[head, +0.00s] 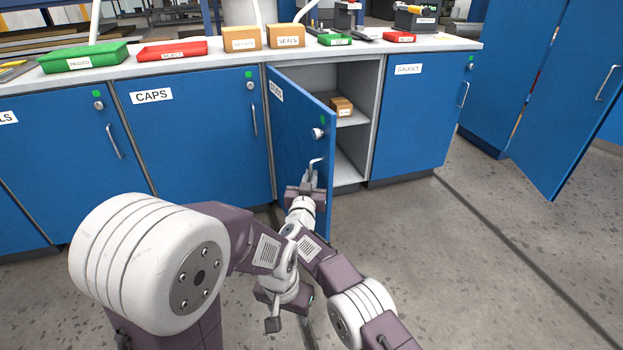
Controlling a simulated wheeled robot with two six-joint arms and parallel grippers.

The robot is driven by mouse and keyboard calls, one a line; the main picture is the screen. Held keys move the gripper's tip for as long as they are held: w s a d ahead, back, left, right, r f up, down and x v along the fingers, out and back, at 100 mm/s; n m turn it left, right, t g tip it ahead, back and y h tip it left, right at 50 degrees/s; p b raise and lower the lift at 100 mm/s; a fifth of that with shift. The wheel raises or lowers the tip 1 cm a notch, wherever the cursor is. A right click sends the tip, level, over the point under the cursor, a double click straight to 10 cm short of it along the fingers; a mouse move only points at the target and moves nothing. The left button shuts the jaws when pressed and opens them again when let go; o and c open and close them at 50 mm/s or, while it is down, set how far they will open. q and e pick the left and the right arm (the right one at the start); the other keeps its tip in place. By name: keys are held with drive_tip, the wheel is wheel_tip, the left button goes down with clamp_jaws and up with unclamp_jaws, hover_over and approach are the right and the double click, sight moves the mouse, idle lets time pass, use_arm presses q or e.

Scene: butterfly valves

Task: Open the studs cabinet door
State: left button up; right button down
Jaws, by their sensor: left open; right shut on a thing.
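The studs cabinet door (296,120) is blue and stands partly open, swung out toward me on its left side. Its label is steeply angled and hard to read. A round lock and a green square sit near its free edge. My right gripper (308,186) is shut on the door's handle (316,163). My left gripper (287,311) is open and empty, lower and nearer to me, in front of the door. Inside the cabinet (352,148) a small brown box (341,108) stands on a shelf. The door hides the cabinet's left part.
Shut blue doors flank it: CAPS (195,150) on the left, GAUGES (415,120) on the right. The worktop (225,60) carries trays and boxes. A tall blue cabinet (570,100) with an open door stands at right. The floor (480,270) at right is clear.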

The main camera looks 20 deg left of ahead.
use_arm(q)
drive_tip(key=shift+s+a, duration=0.25)
use_arm(e)
drive_tip(key=shift+s+a+r, duration=0.3)
drive_tip(key=shift+a, duration=0.1)
drive_tip(key=c, duration=1.8)
unclamp_jaws()
use_arm(q)
drive_tip(key=shift+a+f, duration=0.1)
use_arm(e)
drive_tip(key=shift+w+a+f, duration=0.1)
drive_tip(key=shift+f, duration=0.05)
drive_tip(key=shift+f, duration=0.1)
